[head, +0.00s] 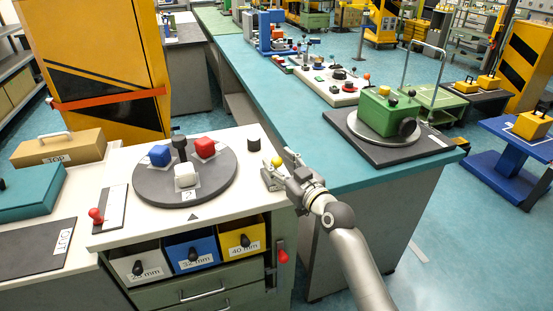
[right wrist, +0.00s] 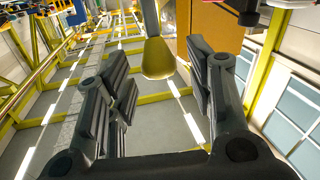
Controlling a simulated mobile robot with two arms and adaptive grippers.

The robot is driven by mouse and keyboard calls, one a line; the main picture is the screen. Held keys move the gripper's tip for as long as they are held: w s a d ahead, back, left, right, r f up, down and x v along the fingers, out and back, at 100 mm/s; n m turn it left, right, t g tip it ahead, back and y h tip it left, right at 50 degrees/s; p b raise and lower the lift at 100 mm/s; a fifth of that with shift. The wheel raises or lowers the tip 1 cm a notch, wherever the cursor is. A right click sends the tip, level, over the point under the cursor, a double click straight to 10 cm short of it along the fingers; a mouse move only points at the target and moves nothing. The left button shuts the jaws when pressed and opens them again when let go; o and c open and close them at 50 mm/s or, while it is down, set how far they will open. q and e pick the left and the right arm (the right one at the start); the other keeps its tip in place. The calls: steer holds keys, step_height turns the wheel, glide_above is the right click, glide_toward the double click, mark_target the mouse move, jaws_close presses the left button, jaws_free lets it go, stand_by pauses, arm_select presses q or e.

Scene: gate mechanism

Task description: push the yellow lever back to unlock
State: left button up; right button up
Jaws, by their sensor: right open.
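The yellow lever's rounded knob (head: 277,160) shows at the right edge of the white cabinet top, beside the turntable. My right gripper (head: 283,169) is at the lever, reaching in from the right. In the right wrist view the yellow lever knob (right wrist: 158,58) hangs from a grey stem between the two spread fingers of my right gripper (right wrist: 158,78), toward their tips. The fingers are open, with a gap visible on both sides of the knob. Whether the knob lies fully between the pads in depth, I cannot tell. The lever's base is mostly hidden. My left gripper is not in view.
A grey turntable (head: 150,188) holds red, blue and white blocks. A black knob (head: 253,144) stands behind the lever. A red-handled lever (head: 283,256) is on the cabinet's front. Labelled bins (head: 241,243) sit below. A teal counter (head: 300,105) runs behind with a green box (head: 385,112).

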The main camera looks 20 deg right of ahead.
steer(key=shift+x, duration=1.1)
steer(key=shift+c, duration=0.5)
jaws_close()
